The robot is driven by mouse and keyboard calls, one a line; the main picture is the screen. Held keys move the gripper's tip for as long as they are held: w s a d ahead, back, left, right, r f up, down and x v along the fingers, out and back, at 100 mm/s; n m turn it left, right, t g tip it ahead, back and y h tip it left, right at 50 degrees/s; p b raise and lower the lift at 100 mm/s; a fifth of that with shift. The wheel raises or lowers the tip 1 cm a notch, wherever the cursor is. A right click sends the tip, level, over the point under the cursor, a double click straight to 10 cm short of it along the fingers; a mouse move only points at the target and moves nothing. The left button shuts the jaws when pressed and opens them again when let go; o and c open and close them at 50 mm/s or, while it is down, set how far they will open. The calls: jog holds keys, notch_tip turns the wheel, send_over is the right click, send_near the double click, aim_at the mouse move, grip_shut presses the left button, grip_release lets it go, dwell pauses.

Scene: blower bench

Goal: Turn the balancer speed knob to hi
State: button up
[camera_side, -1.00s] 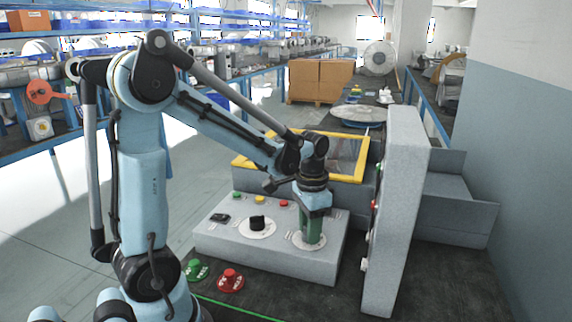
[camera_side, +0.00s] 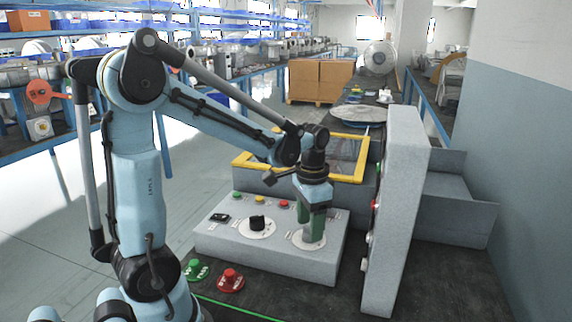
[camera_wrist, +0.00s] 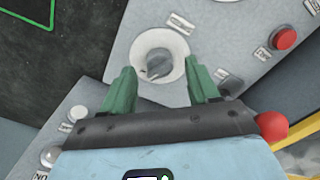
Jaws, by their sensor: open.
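In the wrist view a grey knob (camera_wrist: 158,62) with a dark underside sits on a round white dial, with small labels around it that I cannot read. My gripper (camera_wrist: 160,72) is open, its two green fingers spread left and right of the knob, with visible gaps on both sides. In the side view my gripper (camera_side: 313,232) points down over the right-hand white dial (camera_side: 308,243) of the grey console, and its fingers hide the knob there. A second, black knob (camera_side: 257,222) on its own white dial is to the left. The knob's setting cannot be read.
The grey console (camera_side: 225,243) also carries red, yellow and green buttons and a black switch (camera_side: 220,217). A tall grey panel (camera_side: 398,215) stands close to the right of my gripper. A yellow-framed cover (camera_side: 345,157) is behind. Green (camera_side: 196,270) and red (camera_side: 231,279) buttons are in front.

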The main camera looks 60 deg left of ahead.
notch_tip(320, 180, up, 10)
jog(key=shift+r, duration=0.2)
dwell(0.5)
jog(key=s+d+f+n+t, duration=0.1)
jog(key=s+d+f+t, duration=0.3)
jog(key=d+t, duration=0.3)
jog(key=shift+d+f, duration=0.85)
jog(key=shift+d, duration=0.45)
